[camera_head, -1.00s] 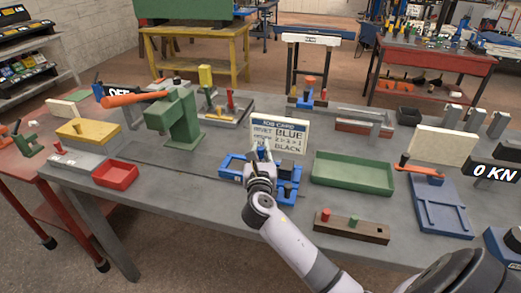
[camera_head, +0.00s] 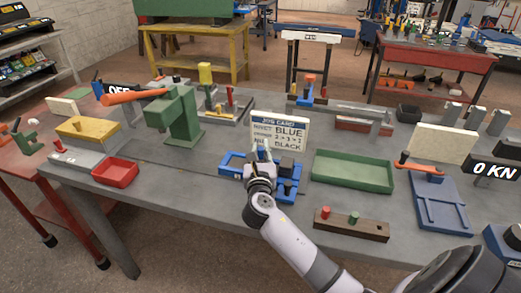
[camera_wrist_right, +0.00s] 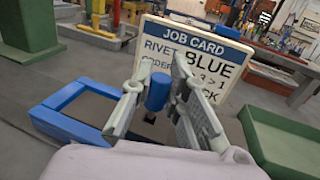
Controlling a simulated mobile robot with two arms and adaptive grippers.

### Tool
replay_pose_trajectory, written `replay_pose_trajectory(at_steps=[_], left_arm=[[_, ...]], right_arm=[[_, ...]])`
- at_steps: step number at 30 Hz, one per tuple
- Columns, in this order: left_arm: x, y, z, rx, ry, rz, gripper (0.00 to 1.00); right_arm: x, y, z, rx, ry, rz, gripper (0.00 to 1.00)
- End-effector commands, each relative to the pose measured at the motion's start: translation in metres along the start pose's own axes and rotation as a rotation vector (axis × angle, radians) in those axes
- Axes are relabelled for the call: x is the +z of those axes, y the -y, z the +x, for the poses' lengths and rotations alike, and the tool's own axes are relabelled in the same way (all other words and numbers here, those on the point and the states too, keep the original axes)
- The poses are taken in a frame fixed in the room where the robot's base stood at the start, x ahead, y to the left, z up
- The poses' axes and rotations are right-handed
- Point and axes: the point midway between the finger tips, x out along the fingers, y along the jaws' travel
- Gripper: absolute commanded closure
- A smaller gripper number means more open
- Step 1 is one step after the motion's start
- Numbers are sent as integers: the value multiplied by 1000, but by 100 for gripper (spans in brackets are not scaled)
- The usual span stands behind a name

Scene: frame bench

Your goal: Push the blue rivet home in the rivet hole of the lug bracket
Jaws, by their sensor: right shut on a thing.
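My right gripper (camera_head: 262,150) is over the blue frame fixture (camera_head: 230,160) at the middle of the bench. In the right wrist view its two grey fingers (camera_wrist_right: 158,82) are closed on the blue rivet (camera_wrist_right: 158,92), one on each side. The rivet looks roughly upright. A small dark spot shows below the rivet, inside the blue fixture (camera_wrist_right: 60,122). I cannot tell whether the rivet touches anything there. The lug bracket and its rivet hole cannot be made out; the gripper hides that area. My left gripper is not in view.
The job card (camera_head: 280,130) stands just behind the fixture. A green tray (camera_head: 352,172) lies to the right, and a wooden block with a red and a green peg (camera_head: 350,228) is in front. A green press (camera_head: 178,118) and red tray (camera_head: 116,173) stand left.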

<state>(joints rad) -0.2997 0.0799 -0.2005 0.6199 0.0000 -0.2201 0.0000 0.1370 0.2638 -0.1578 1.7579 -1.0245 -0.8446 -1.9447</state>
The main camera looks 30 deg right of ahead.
Motion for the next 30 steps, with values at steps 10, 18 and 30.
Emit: replay_pose_trajectory(at_steps=[10, 18, 30], left_arm=[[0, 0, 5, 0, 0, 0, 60], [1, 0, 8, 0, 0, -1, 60], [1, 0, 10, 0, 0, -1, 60]], right_arm=[[-9, 0, 0, 0, 1, -2, 100], [-16, 0, 0, 0, 0, -1, 100], [-20, 0, 0, 0, 0, -1, 72]])
